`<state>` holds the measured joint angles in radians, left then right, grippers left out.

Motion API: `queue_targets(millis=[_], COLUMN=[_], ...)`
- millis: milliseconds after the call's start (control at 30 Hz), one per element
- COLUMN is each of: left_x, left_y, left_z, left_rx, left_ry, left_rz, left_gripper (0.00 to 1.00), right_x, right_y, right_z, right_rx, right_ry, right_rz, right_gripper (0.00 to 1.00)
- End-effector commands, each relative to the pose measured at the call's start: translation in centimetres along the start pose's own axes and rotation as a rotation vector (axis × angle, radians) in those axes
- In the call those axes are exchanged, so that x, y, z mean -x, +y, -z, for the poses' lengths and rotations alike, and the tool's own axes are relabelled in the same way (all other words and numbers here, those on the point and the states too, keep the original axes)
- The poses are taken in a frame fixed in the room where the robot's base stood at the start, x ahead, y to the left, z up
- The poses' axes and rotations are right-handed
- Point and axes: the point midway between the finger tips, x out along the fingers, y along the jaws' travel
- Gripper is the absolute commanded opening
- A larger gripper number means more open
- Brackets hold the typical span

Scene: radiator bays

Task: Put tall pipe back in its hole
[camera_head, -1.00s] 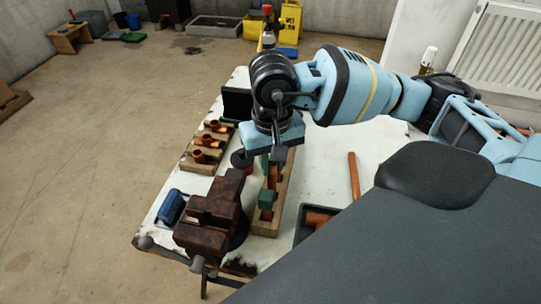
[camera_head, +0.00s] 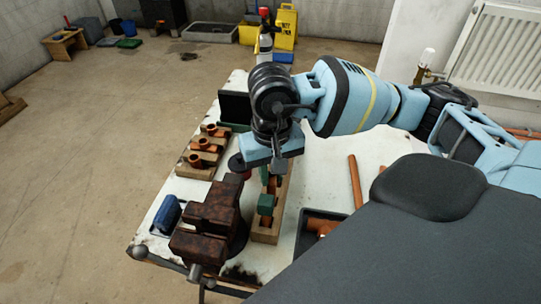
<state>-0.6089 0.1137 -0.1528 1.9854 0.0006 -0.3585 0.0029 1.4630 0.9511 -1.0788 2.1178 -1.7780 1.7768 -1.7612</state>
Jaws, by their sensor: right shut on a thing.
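My right gripper (camera_head: 277,162) points down over the long wooden block (camera_head: 268,234) in the middle of the bench. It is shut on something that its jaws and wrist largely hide. An orange-brown pipe piece (camera_head: 272,185) shows just below the fingers, at the block, and looks like the tall pipe. I cannot tell whether its lower end is in a hole. Green pieces stand at the block, one of them at its near part (camera_head: 265,204). Another orange-brown pipe (camera_head: 354,181) lies loose on the bench to the right. My left gripper is out of view.
A rusty vise (camera_head: 210,222) stands at the near left bench edge, close to the block. A blue object (camera_head: 167,214) lies left of it. A wooden rack (camera_head: 190,171) holds short copper fittings. A dark tray (camera_head: 309,228) with pipe parts sits right.

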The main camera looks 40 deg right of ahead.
Motion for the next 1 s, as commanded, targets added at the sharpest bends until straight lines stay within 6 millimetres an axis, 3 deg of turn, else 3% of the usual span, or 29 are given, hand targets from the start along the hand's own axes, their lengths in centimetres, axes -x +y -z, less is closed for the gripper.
queue_targets(millis=[233,267,467,767,1000], left_x=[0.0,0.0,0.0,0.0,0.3], left_y=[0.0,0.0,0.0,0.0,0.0], left_z=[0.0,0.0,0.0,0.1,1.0], left_rx=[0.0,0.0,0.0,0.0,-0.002], left_ry=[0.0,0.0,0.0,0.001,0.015], left_rz=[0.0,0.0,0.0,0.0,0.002], left_gripper=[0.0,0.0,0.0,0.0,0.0], right_x=[0.1,0.1,0.1,0.2,1.6], right_y=[0.0,0.0,0.0,0.0,0.0], right_z=[0.0,0.0,0.0,0.0,0.1], right_rx=[0.0,0.0,0.0,0.0,-0.001], right_ry=[0.002,0.002,0.002,0.001,0.004], right_rz=[0.0,0.0,0.0,0.0,0.001], right_gripper=[0.01,0.2,0.44,0.44,0.44])
